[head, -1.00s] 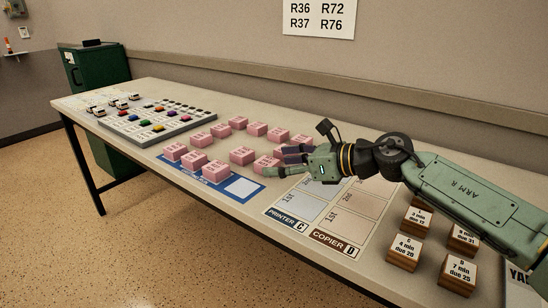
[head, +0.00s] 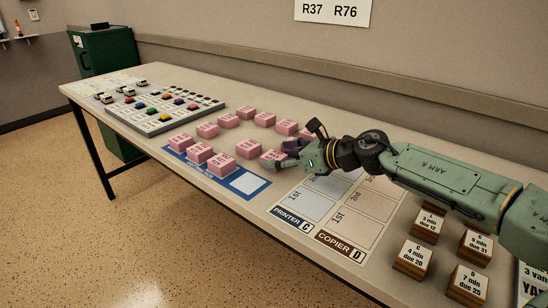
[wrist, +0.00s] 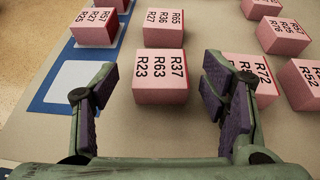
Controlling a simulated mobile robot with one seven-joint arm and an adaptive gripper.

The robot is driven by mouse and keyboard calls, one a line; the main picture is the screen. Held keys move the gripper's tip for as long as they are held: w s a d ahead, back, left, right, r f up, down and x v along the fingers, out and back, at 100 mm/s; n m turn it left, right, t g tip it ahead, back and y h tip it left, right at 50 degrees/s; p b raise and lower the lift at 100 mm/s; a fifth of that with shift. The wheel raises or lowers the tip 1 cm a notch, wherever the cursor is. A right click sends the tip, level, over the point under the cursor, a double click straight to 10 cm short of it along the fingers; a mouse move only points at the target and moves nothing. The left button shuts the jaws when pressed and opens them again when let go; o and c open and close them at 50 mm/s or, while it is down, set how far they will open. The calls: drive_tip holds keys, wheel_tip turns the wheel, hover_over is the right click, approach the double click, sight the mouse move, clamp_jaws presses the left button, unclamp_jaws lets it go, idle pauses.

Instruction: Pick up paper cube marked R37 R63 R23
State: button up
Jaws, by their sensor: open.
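The pink paper cube marked R37 R63 R23 (wrist: 160,77) sits on the table, upright, between the fingers of my gripper (wrist: 158,95) in the wrist view. My gripper is open, with one finger on each side of the cube and clear gaps to it. The cube lies slightly beyond the fingertips' middle. In the head view my gripper (head: 287,155) is low over the table at the near end of the pink cubes, and the cube (head: 271,156) is partly hidden by it.
A cube ending in R72 (wrist: 252,72) stands close against the right finger's outer side. A cube marked R65 R36 R27 (wrist: 164,29) is just behind. A blue mat (head: 247,183) with a white square lies to the left. Printer and copier sheets (head: 310,205) and wooden blocks (head: 412,259) lie right.

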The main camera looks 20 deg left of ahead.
drive_tip(key=shift+w+a+f, duration=0.2)
drive_tip(key=shift+a+f, duration=0.1)
drive_tip(key=shift+a, duration=0.3)
drive_tip(key=shift+c, duration=0.4)
drive_tip(key=c, duration=1.2)
drive_tip(key=shift+o, duration=0.2)
